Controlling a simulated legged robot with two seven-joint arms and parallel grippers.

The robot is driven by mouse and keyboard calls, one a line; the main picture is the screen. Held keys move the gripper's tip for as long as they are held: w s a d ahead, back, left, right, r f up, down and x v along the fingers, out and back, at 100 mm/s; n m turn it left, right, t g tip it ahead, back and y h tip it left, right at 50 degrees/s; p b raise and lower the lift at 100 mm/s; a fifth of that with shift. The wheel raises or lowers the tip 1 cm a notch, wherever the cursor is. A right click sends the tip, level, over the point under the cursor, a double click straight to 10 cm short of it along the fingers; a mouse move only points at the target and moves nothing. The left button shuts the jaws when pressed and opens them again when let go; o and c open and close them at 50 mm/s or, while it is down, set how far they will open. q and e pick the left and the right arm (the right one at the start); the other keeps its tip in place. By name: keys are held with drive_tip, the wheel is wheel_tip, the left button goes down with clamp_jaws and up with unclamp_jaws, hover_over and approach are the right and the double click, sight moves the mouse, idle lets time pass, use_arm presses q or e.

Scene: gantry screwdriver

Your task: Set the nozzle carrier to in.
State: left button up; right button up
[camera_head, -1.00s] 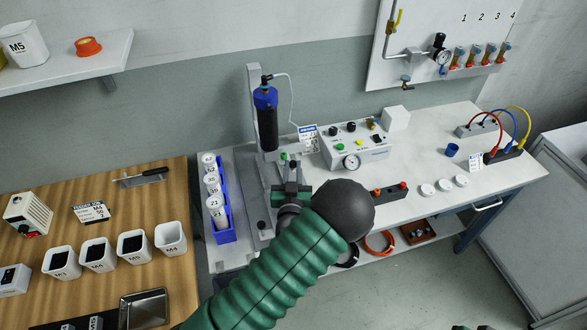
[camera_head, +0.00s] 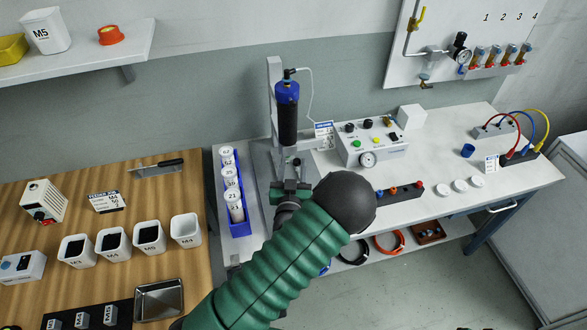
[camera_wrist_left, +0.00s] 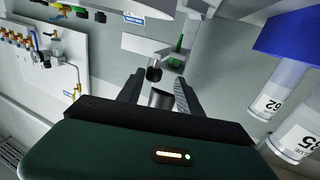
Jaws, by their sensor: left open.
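The screwdriver stand (camera_head: 274,95) is on the white bench and holds a black and blue cylinder (camera_head: 287,118) upright. Below the cylinder, a small dark knob (camera_head: 296,162) shows near the stand's base. My left gripper (camera_head: 291,188) is low in front of the stand, partly hidden by my own arm. In the left wrist view my gripper (camera_wrist_left: 156,92) is open, with a black round knob (camera_wrist_left: 153,74) and a grey cylindrical part (camera_wrist_left: 162,98) showing between its fingers; I cannot tell whether they touch. Which part is the nozzle carrier is unclear. My right gripper is out of view.
A blue rack (camera_head: 238,221) of white labelled bottles stands just left of the stand. A control box (camera_head: 370,148) with a gauge is to its right. A dark block (camera_head: 400,193) with coloured knobs lies on the front bench. A wooden table (camera_head: 140,195) with white cups is at left.

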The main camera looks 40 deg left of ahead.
use_arm(q)
drive_tip(key=p+v, duration=0.5)
drive_tip(key=v, duration=1.2)
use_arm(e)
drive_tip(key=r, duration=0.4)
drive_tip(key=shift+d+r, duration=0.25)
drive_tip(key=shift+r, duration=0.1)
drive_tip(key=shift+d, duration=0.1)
